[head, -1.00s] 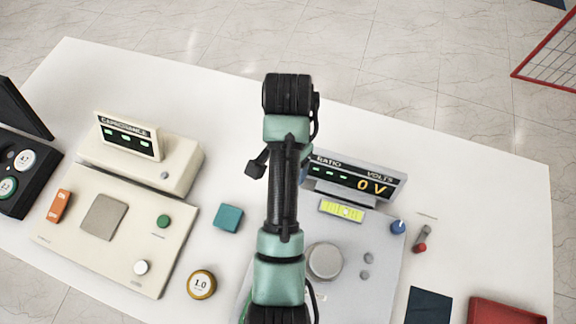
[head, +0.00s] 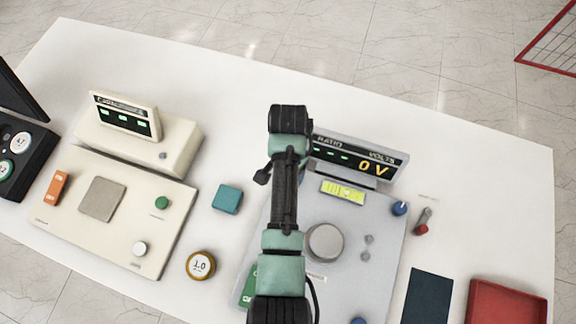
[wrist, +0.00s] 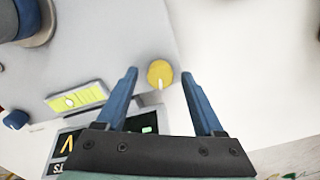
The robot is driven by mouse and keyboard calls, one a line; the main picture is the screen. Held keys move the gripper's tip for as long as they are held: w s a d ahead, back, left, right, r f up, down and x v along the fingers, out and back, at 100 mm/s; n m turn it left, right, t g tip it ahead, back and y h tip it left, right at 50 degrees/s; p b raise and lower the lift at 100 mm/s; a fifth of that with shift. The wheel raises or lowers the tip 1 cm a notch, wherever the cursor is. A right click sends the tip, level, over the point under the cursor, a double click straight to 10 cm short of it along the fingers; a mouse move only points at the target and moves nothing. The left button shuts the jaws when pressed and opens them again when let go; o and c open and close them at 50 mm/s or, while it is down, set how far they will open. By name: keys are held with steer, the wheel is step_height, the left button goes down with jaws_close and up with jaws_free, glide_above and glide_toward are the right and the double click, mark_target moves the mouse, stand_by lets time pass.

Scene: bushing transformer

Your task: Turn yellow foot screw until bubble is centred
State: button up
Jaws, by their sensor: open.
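In the wrist view, the yellow foot screw (wrist: 160,73) is a round yellow knob with a pale pointer mark, at the edge of the grey instrument panel. My gripper (wrist: 158,77) is open, its two blue fingers on either side of the screw in the picture, with visible gaps. I cannot tell whether the fingertips are level with it. The yellow-green bubble level (wrist: 77,96) lies to the left. It also shows on the panel in the head view (head: 343,192), the bubble seeming slightly right of the middle there. In the head view my arm hides the screw and gripper.
The display (head: 355,160) reading 0 V stands behind the level. A large grey dial (head: 325,242) and a blue knob (head: 399,208) are on the panel.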

jaws_close()
stand_by(0.3)
steer(key=shift+n, duration=0.3)
steer(key=n+p, duration=0.2)
steer(key=n, duration=0.1)
steer(key=shift+r, duration=0.15)
steer(key=n+p, duration=0.1)
steer(key=n, duration=0.5)
steer(key=shift+w+p, duration=0.1)
steer(key=shift+p, duration=0.2)
stand_by(0.4)
jaws_free()
